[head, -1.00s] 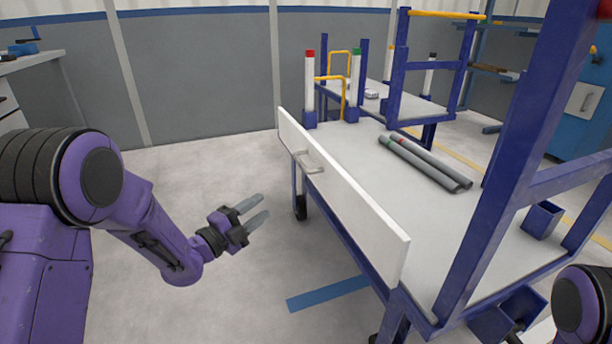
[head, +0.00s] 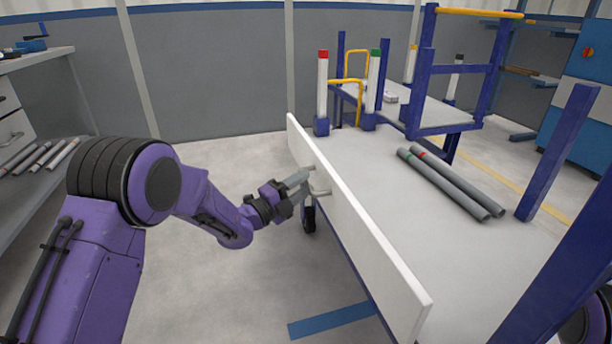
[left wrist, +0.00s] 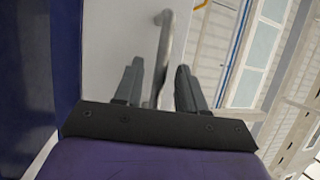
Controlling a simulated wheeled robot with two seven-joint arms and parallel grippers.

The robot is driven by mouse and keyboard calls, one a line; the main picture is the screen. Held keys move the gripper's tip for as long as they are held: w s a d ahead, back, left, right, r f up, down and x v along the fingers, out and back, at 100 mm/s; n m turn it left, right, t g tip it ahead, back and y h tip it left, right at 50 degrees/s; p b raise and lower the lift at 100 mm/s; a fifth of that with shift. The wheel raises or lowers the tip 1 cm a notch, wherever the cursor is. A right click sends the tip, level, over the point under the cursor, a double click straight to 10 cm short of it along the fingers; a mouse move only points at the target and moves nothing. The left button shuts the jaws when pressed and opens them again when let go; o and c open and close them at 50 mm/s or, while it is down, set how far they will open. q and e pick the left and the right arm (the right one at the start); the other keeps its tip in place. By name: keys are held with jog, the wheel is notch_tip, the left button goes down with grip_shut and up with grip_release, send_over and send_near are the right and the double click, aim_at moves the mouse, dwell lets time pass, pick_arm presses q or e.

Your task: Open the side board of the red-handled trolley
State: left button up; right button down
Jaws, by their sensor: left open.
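The white side board (head: 365,240) stands upright along the near long side of the trolley (head: 440,250). Its small grey handle (head: 319,190) is on the outer face, towards the far end. My left gripper (head: 304,180) is at the handle with its fingers open. In the left wrist view, the handle bar (left wrist: 164,45) runs between the two open fingers (left wrist: 157,85); I cannot tell whether they touch it. No red handle shows on the trolley; a white post with a red top (head: 322,85) stands at its far corner. My right gripper is not in view.
Two grey pipes (head: 450,183) lie on the trolley bed. A green-topped post (head: 373,85) stands at its far end, with a second trolley (head: 430,112) behind. A bench with pipes (head: 40,155) is at the left. Floor beside the board is free.

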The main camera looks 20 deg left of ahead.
pick_arm(q)
jog(key=shift+x, duration=0.9)
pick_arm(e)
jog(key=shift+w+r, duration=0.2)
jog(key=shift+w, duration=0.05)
